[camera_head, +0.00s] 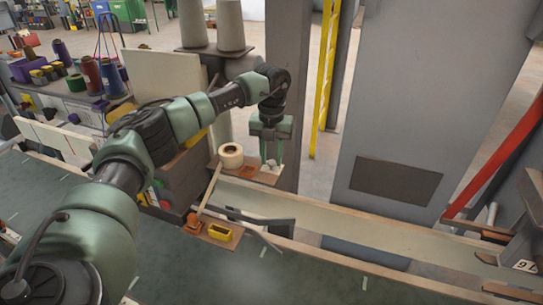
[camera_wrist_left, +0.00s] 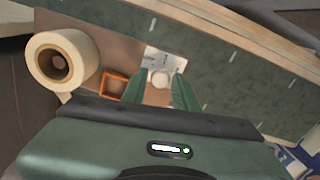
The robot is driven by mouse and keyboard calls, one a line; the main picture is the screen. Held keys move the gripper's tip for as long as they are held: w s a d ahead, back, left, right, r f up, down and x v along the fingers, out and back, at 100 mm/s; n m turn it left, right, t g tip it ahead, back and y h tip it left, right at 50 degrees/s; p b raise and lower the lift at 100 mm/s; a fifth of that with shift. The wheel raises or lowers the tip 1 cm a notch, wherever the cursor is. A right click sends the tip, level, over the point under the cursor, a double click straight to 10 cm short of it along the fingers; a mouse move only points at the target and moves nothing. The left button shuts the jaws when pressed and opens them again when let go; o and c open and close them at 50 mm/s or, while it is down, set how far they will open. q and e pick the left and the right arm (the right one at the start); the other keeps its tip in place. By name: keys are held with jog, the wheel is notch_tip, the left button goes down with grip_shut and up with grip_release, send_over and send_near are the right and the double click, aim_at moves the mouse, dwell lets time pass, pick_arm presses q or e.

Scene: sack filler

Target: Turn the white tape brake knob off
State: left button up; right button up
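The white knob (camera_head: 270,164) sits on a small brown shelf by the conveyor, partly hidden by my left gripper in the head view. In the left wrist view the round white knob (camera_wrist_left: 160,79) lies between the fingertips, with a pale label plate (camera_wrist_left: 165,60) behind it. My left gripper (camera_head: 271,158) points down over the shelf with its green fingers apart. The fingers (camera_wrist_left: 160,85) flank the knob, with a gap seeming to show on each side; contact is not clear. The knob's setting cannot be read. My right gripper is not in view.
A cream tape roll (camera_head: 231,156) and an orange square frame (camera_wrist_left: 113,84) stand left of the knob on the same shelf. A grey column (camera_head: 287,40) rises close behind the gripper. The conveyor belt (camera_head: 340,220) is clear.

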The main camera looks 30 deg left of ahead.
pick_arm(q)
grip_shut()
jog(key=shift+n, duration=0.3)
jog(key=n, duration=0.5)
jog(key=shift+r, duration=0.1)
jog(key=n+p, duration=0.1)
jog(key=n, duration=0.5)
jog(key=shift+n, duration=0.3)
jog(key=o, duration=0.6)
grip_release()
jog(key=shift+c, duration=0.2)
